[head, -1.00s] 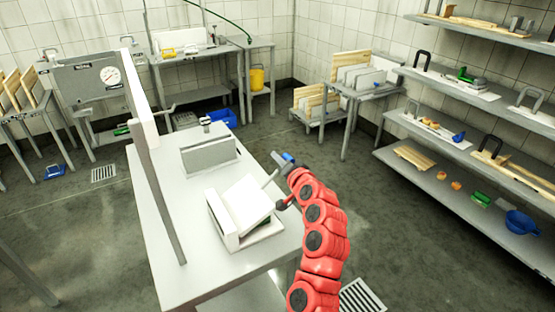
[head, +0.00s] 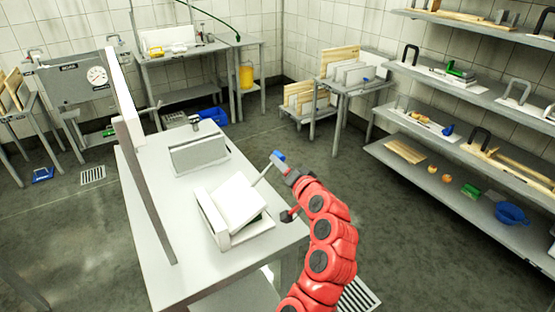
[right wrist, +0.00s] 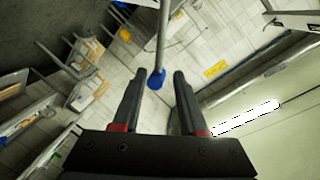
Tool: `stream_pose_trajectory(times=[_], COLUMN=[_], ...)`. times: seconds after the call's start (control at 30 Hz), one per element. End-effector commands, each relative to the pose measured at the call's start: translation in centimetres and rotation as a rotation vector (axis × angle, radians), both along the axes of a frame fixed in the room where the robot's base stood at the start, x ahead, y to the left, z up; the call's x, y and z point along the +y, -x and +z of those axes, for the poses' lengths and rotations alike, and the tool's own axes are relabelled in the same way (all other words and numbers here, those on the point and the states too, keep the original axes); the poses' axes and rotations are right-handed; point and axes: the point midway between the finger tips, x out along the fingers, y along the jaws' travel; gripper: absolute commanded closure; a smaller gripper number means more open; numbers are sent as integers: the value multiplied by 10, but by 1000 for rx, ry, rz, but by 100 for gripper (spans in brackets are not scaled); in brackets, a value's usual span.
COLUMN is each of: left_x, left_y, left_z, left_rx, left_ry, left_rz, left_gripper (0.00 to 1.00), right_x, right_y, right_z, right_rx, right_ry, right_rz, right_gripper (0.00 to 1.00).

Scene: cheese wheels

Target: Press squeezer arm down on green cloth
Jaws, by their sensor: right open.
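The squeezer (head: 212,222) is a white press on the table, with its hinged plate tilted open. Its thin grey arm (head: 263,174) rises to the right and ends in a blue tip. A small dark green sliver (head: 256,218), apparently the cloth, shows under the plate; the rest is hidden. My right gripper (head: 281,190) is open beside the arm's upper end. In the right wrist view, the blue tip (right wrist: 156,79) shows between the open fingers (right wrist: 160,72); I cannot tell whether they touch it. My left gripper is out of view.
The squeezer stands on a white table (head: 165,275). A grey box-like mould (head: 200,153) stands behind it. A tall panel on a post (head: 150,190) rises at the table's left. Shelves (head: 455,190) line the right wall; open floor lies between.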

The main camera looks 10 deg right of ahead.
Motion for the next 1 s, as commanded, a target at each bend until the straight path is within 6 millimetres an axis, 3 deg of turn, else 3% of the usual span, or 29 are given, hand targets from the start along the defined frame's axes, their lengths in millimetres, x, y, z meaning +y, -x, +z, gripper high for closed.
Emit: stream_pose_trajectory(times=[0.23, 0.4, 0.7, 1.0], left_x=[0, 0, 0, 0], left_y=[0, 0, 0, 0], left_z=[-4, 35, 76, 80], left_rx=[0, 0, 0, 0], left_ry=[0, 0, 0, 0], left_rz=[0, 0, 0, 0], left_gripper=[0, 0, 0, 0], right_x=[-6, -12, -15, -15], right_y=[43, 75, 93, 98], right_z=[4, 19, 17, 15], right_rx=[3, 10, 10, 4], right_ry=[0, 3, 6, 2], right_rz=[2, 3, 5, 7], right_gripper=[58, 58, 58, 58])
